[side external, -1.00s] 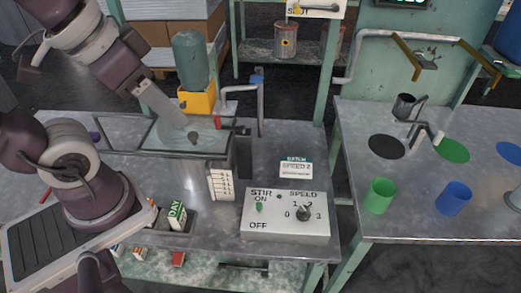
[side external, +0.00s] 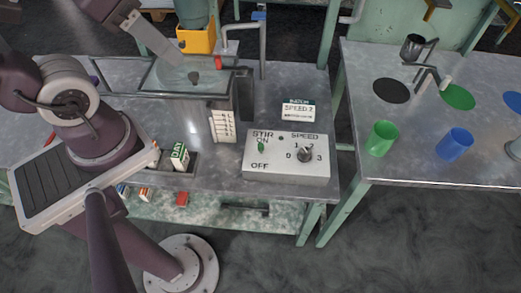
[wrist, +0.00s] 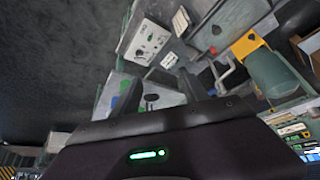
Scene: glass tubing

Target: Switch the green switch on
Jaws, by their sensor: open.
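The green switch (side external: 261,147) is on the left of a pale control box (side external: 287,172) on the grey bench. The box also shows in the wrist view (wrist: 146,42), beyond the fingers and at the top. My gripper (wrist: 162,88) is open with nothing between its fingers, and apart from the box. I cannot make out the fingertips in the side view.
A glass-topped tank (side external: 190,76), an orange-based bottle (side external: 197,40) and a bent pipe stand behind and left of the box. Green (side external: 382,139) and blue (side external: 455,145) cups stand on the right bench.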

